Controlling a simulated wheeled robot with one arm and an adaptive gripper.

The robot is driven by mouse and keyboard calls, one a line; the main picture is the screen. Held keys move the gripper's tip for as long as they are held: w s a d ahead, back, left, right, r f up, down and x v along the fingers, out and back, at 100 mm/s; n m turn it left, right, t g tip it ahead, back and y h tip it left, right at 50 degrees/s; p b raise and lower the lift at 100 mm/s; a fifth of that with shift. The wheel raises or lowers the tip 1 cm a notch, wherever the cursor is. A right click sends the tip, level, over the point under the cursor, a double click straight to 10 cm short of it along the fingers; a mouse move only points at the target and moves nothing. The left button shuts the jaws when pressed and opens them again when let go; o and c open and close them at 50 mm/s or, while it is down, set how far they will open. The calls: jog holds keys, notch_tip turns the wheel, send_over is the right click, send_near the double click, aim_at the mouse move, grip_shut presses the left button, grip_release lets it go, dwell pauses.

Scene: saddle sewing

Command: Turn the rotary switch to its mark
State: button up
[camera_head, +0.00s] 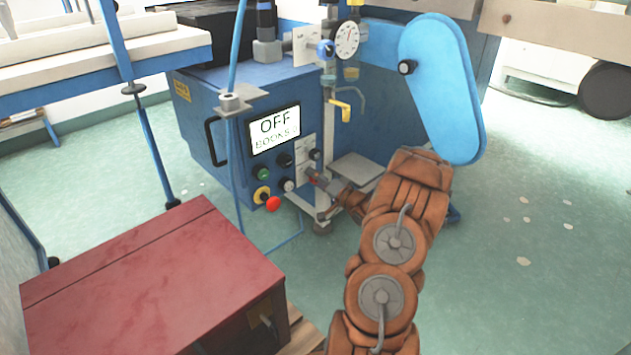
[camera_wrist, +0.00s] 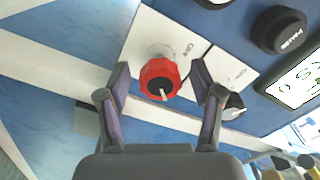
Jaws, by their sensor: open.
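The rotary switch (camera_wrist: 160,80) is a red knob with a dark centre and a white pointer line. It sits on a white label plate (camera_wrist: 146,36) with small print that I cannot read fully. My gripper (camera_wrist: 160,92) is open, with one finger to the left and one to the right of the knob. A gap seems to show between each finger and the knob. In the head view my gripper (camera_head: 314,178) is at the front panel of the blue machine (camera_head: 205,105) and mostly hides the knob. A display (camera_head: 275,128) there reads "OFF".
A red emergency button (camera_head: 272,203), a green button (camera_head: 264,174) and black knobs (camera_head: 284,160) are close by on the panel. A black knob (camera_wrist: 279,29) is at upper right in the wrist view. A dark red box (camera_head: 150,275) stands at front left.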

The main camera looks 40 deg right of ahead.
jog(key=shift+c, duration=0.4)
jog(key=c, duration=1)
jog(key=shift+a, duration=0.1)
jog(key=shift+c, duration=0.4)
